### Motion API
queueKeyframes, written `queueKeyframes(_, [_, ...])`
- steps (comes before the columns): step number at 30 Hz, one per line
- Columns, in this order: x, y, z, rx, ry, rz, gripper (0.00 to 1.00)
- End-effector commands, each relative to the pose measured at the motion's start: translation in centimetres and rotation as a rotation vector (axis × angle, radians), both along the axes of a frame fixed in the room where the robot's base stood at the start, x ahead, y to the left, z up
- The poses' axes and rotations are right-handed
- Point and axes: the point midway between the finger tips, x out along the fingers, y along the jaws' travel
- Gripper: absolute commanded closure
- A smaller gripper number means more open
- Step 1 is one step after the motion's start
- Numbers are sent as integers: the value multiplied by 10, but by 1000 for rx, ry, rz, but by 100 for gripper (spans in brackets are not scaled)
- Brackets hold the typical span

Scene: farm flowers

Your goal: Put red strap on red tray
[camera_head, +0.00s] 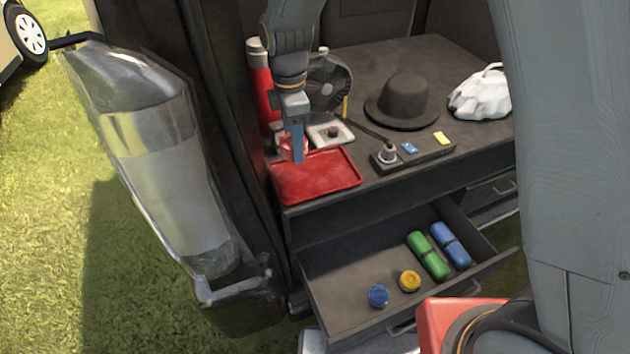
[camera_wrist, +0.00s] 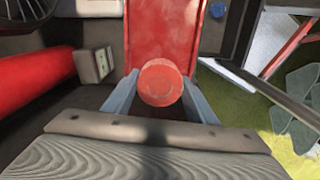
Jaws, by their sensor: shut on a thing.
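The red strap (camera_wrist: 160,84) is a round red roll. It sits between the two fingers of my gripper (camera_wrist: 160,98) in the wrist view, and the fingers are shut on it. In the head view my gripper (camera_head: 297,150) points down at the back left of the red tray (camera_head: 318,182), with the strap (camera_head: 285,148) partly hidden behind a finger. The tray is a flat red rectangle at the bench's front left corner, and it also shows in the wrist view (camera_wrist: 165,30). I cannot tell whether the strap touches the tray.
An open drawer (camera_head: 345,275) below holds a blue roll (camera_head: 378,295), a yellow roll (camera_head: 409,281), a green cylinder (camera_head: 428,255) and a blue cylinder (camera_head: 451,245). A red cylinder (camera_head: 260,85), fan (camera_head: 328,85) and black hat (camera_head: 402,100) stand on the bench.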

Motion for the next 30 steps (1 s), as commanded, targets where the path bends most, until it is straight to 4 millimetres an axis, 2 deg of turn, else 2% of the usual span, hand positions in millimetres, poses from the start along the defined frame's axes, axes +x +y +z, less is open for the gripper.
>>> queueKeyframes(4, [-3,8,-10,-2,3,64,76])
queueKeyframes(10, [-3,7,-43,-2,3,65,76])
queueKeyframes(19, [-3,7,-68,-1,2,63,76])
queueKeyframes(24, [-3,7,-92,-2,2,62,76])
queueKeyframes(30, [-2,7,-100,0,-1,62,76])
